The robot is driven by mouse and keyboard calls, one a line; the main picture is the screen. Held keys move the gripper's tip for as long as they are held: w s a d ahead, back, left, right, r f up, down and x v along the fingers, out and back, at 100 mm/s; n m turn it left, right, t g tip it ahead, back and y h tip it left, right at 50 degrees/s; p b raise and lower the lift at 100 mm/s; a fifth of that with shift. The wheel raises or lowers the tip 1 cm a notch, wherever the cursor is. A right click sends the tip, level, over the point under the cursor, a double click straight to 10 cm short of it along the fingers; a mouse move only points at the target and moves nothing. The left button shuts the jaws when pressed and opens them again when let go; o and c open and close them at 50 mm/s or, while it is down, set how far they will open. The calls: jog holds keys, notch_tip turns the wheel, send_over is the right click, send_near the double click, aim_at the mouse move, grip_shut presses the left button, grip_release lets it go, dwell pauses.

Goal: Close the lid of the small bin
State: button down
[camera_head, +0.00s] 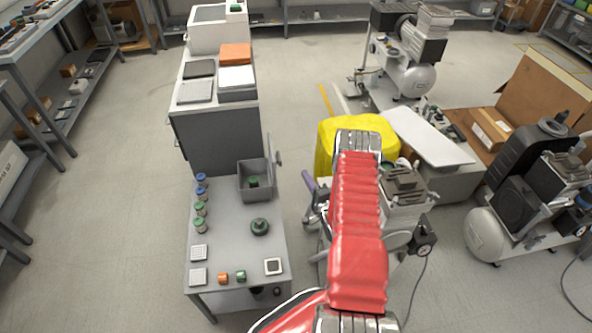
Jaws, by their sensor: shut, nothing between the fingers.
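The small bin (257,194) is a grey open-topped box at the back right of the low grey table. Its lid (276,155) stands up, open, at the bin's right rear side. A small dark green object (253,181) lies inside the bin. My red-sleeved arm reaches up the picture to the right of the table, apart from the bin and lid. I cannot make out my gripper; the arm's far end hides what lies beyond it.
The low table (228,238) also holds several small jars (200,208), a round dark green object (260,227) and small square pads. A grey cabinet (215,135) stands behind it. A yellow-covered object (330,140) and compressors (545,175) crowd the right. Floor left of the table is clear.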

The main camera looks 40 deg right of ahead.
jog(key=w+a, duration=0.1)
jog(key=w, duration=1)
jog(key=shift+a+r, duration=0.15)
jog(key=shift+a, duration=0.2)
dwell(0.3)
jog(key=shift+w+r, duration=0.1)
